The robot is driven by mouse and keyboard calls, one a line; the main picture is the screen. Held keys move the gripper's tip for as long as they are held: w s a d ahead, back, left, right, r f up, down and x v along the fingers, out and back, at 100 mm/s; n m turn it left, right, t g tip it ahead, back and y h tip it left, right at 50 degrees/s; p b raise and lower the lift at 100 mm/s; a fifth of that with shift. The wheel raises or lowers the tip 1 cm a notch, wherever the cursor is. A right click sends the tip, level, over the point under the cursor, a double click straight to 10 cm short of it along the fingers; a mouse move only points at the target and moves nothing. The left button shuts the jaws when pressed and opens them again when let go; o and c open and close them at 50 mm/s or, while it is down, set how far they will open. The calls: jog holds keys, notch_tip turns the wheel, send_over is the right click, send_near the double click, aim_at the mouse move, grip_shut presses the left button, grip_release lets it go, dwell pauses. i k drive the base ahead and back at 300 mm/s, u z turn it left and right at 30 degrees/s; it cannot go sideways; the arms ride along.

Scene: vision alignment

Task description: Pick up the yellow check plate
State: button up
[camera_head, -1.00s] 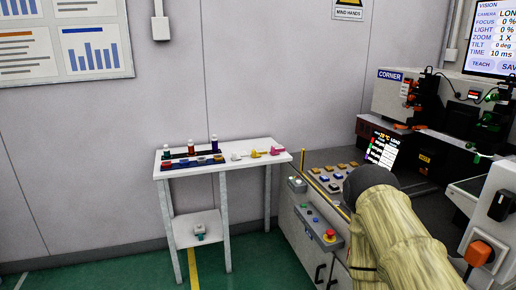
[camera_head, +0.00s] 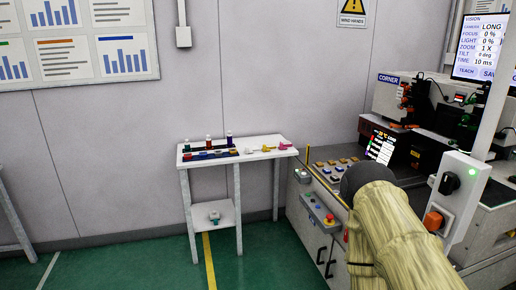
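A small yellow piece (camera_head: 266,149), which looks like the yellow check plate, lies on the white side table (camera_head: 192,163) near its right end. It sits between a small white piece (camera_head: 249,151) and a pink piece (camera_head: 285,146). It is too small to make out its exact shape. My arm, in a beige sleeve, rises at the lower right, well apart from the side table. My gripper is not in view.
Small bottles (camera_head: 229,138) and a dark rack (camera_head: 211,154) stand on the table's left part. A grey machine cabinet (camera_head: 316,243) with buttons stands close to the table's right. A grey switch post (camera_head: 458,195) is at the right. The green floor before the table is clear.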

aim_at(268, 145)
jog(key=u, duration=0.8)
jog(key=i, duration=1.35)
jog(key=u, duration=0.5)
jog(key=i, duration=1.65)
jog(key=z, duration=1.45)
jog(key=i, duration=0.8)
jog(key=z, duration=0.65)
